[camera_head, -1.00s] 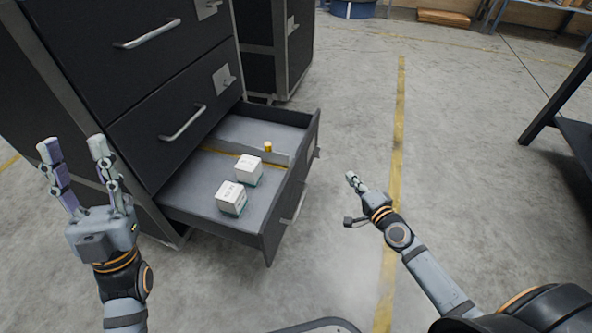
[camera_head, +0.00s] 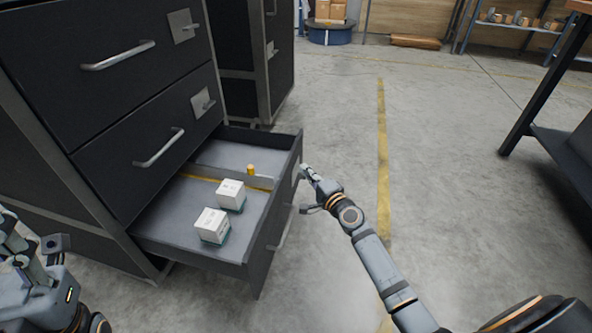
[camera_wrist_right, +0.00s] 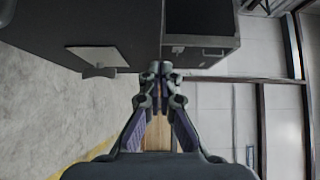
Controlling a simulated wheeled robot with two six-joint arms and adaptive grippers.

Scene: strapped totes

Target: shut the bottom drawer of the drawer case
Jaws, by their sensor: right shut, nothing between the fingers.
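The drawer case (camera_head: 60,130) stands at the left in the head view. Its bottom drawer (camera_head: 262,240) is pulled out. Two white boxes (camera_head: 212,226) and a small yellow cylinder (camera_head: 250,170) are inside it. My right gripper (camera_head: 306,172) is shut and empty, with its tips close to the drawer front near its far end. I cannot tell whether they touch. In the right wrist view the shut fingertips (camera_wrist_right: 160,68) are beside a dark panel with a pale plate (camera_wrist_right: 98,57). My left gripper (camera_head: 22,255) is partly cut off at the lower left.
The case's upper drawers (camera_head: 140,150) are shut. Another dark cabinet (camera_head: 262,65) stands behind. A dark bench (camera_head: 570,150) is at the right edge. The floor between, with a yellow line (camera_head: 381,150), is clear.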

